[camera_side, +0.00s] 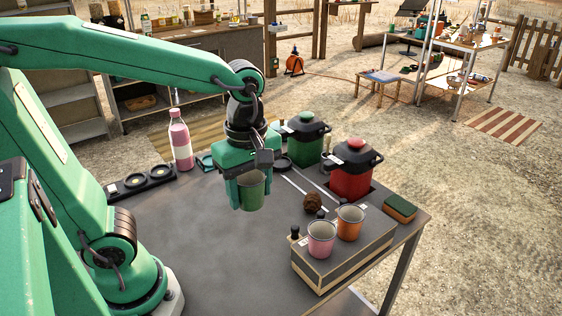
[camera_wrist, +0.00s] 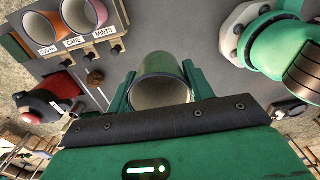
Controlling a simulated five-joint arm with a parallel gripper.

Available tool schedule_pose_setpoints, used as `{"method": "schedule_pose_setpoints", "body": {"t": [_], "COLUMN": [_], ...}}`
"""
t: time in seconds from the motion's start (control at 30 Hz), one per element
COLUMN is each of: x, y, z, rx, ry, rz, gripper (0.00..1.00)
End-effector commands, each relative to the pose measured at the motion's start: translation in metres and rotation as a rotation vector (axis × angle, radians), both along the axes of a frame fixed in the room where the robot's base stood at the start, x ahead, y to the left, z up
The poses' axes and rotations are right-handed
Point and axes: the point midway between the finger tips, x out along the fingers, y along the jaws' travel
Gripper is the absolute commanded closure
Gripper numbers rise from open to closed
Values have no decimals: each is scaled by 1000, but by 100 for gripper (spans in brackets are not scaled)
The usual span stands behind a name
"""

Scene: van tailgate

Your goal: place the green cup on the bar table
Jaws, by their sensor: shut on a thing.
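The green cup (camera_side: 252,191) is upright between the fingers of my gripper (camera_side: 250,178), which is shut on it. In the side view it appears held above the dark grey table (camera_side: 215,262); the gap under it is hard to judge. In the wrist view the green cup (camera_wrist: 160,78) sits between the two green fingers of my gripper (camera_wrist: 160,90), its pale inside showing. The gripper body hides part of the cup in both views.
A box stand (camera_side: 340,250) holds a pink cup (camera_side: 321,238) and an orange cup (camera_side: 350,222). A pink bottle (camera_side: 181,142) is back left. The front middle is clear.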

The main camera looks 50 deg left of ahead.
Motion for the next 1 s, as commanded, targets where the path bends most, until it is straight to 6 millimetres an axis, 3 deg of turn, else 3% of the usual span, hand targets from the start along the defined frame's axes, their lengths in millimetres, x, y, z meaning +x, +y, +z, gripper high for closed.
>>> {"method": "schedule_pose_setpoints", "body": {"t": [0.5, 1.0], "x": [0, 2], "y": [0, 4], "z": [-90, -105], "rx": [1, 0], "ry": [4, 1], "rz": [-3, -2], "gripper": [72, 72]}}
